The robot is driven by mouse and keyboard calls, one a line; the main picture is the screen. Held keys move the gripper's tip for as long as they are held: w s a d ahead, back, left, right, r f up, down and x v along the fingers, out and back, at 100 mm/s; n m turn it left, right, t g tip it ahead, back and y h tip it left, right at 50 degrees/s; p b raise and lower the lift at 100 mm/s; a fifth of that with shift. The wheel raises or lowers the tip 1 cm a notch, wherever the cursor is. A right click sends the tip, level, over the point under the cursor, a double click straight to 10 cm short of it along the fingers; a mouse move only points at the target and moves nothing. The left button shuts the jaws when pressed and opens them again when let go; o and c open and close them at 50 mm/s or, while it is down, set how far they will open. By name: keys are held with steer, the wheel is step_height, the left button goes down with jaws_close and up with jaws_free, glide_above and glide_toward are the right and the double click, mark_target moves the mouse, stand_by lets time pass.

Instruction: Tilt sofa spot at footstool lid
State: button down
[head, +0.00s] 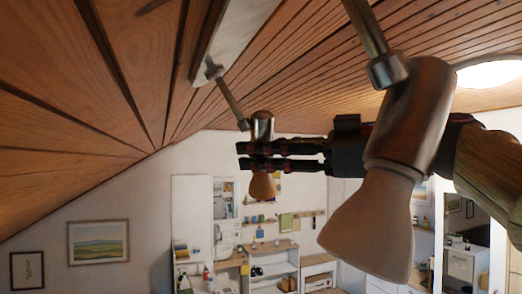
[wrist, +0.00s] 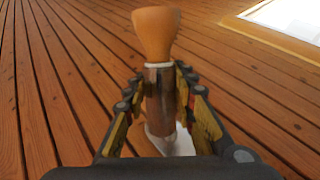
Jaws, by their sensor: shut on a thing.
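A spot lamp (head: 262,186) with a metal upper body and a flared orange-brown shade hangs on a metal stem from a white ceiling mount (head: 232,38). My gripper (head: 243,156) reaches in from the right, its fingers shut around the lamp's body. In the head view the shade points down. In the wrist view the lamp (wrist: 155,35) stands between the two fingers (wrist: 157,90), its shade at the top of the picture. Part of its body is hidden by the fingers. I see no footstool lid in either view.
A second, nearer spot lamp (head: 372,225) hangs in front of my arm at the right, its pale shade tilted down-left. The sloping plank ceiling (head: 130,75) is close above. A round ceiling light (head: 490,73) is at the right. White shelves (head: 272,263) stand far below.

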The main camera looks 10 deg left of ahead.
stand_by(0.3)
steer(key=y+b, duration=0.1)
steer(key=b, duration=0.3)
steer(key=shift+a+f+b, duration=0.25)
steer(key=shift+f+b, duration=0.05)
steer(key=shift+f, duration=0.1)
steer(key=y+b, duration=0.1)
steer(key=b, duration=0.2)
steer(key=m+y+b, duration=0.1)
steer(key=b, duration=0.2)
steer(key=shift+s+a+f, duration=0.1)
steer(key=shift+s+a, duration=0.1)
steer(key=shift+a, duration=0.2)
steer(key=shift+a+m+y+b, duration=0.15)
steer(key=shift+m+y+b, duration=0.25)
steer(key=shift+b, duration=0.75)
steer(key=shift+r, duration=0.25)
steer(key=c, duration=1.4)
jaws_free()
steer(key=shift+f, duration=0.1)
